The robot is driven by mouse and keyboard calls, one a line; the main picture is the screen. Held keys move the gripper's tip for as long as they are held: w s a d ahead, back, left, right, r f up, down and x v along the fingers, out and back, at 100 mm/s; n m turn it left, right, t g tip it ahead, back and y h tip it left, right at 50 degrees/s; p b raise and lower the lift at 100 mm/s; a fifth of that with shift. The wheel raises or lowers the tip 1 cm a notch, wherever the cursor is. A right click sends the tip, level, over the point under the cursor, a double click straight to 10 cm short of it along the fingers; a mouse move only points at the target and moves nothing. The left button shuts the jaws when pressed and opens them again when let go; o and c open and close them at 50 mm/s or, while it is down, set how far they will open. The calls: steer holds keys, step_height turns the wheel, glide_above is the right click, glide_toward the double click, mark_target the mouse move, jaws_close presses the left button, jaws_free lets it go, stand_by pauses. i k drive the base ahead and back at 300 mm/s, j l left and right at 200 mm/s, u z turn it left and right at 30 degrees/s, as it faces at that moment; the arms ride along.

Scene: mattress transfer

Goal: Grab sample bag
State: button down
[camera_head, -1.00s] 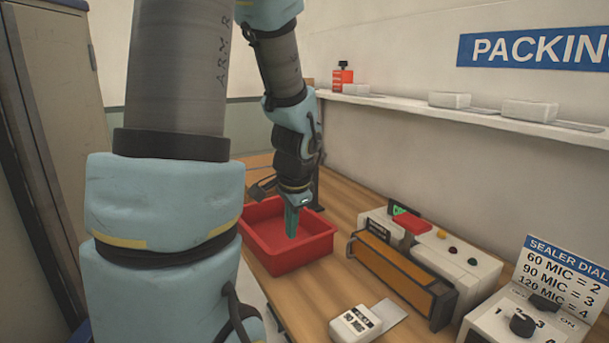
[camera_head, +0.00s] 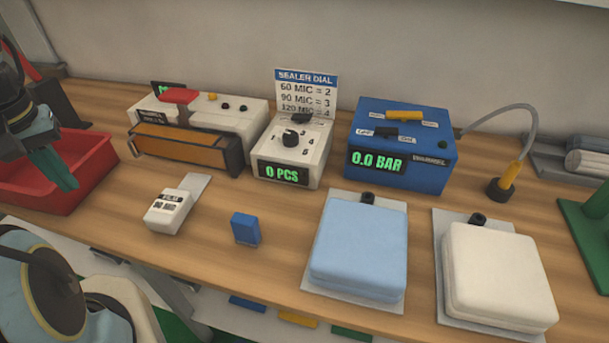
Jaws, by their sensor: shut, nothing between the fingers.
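A small white labelled pack (camera_head: 168,211) lies on the wooden bench with a flat grey strip behind it. It may be the sample bag; its label is too small to read surely. A light blue padded bag (camera_head: 358,250) and a cream padded bag (camera_head: 495,273) lie farther right, each on a pale sheet with a black fitting at its back. My gripper (camera_head: 66,183) points down over the red bin (camera_head: 95,180) at the left. Its teal fingers are shut and empty, apart from the white pack and to its left.
Behind the pack stand a white sealer with an orange-brown front bar (camera_head: 185,148), a dial box reading 0 PCS (camera_head: 290,150) and a blue box reading 0.0 BAR (camera_head: 402,145). A small blue block (camera_head: 245,229) lies right of the pack. Bare bench surrounds the pack's front.

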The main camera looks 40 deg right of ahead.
mark_target(169, 211)
steer(key=z, duration=1.3)
steer(key=u, duration=0.5)
steer(key=l+u, duration=0.15)
steer(key=u, duration=0.8)
steer(key=k+u, duration=0.1)
steer(key=u, duration=0.35)
steer(key=k+l+u, duration=0.25)
steer(key=j, duration=0.1)
